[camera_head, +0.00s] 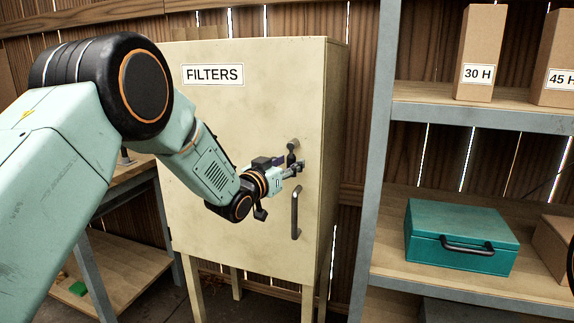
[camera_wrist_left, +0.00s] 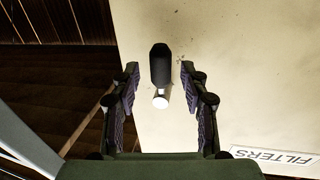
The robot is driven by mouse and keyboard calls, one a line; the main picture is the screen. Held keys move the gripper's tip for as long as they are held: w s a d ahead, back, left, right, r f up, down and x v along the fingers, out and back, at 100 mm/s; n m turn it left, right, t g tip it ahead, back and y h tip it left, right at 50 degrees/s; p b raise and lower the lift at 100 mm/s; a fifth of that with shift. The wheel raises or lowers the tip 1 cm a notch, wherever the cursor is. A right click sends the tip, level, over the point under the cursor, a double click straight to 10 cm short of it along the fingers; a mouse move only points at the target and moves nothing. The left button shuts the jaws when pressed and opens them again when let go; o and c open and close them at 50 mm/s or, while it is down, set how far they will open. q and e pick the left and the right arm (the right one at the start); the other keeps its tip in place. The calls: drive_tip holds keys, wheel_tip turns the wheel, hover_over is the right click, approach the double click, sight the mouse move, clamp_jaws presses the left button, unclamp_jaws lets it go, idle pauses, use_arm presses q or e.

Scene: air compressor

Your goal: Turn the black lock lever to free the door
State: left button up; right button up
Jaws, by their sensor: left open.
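The cream cabinet door (camera_head: 215,130) labelled FILTERS looks shut. The black lock lever (camera_head: 292,147) is near its right edge, partly hidden by my gripper in the head view. In the left wrist view the lever (camera_wrist_left: 161,65) is a black rounded grip on a pale metal stem. My left gripper (camera_head: 293,167) is open at the lever. In the wrist view one finger is on each side of the lever, with a visible gap on both sides. My right gripper is not in view.
A metal shelf (camera_head: 480,117) on the right holds cardboard boxes (camera_head: 481,50) and a teal case (camera_head: 461,238). A wooden workbench (camera_head: 127,175) stands left of the cabinet, partly behind my left arm.

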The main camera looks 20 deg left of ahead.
use_arm(q)
clamp_jaws()
idle(0.3)
idle(0.4)
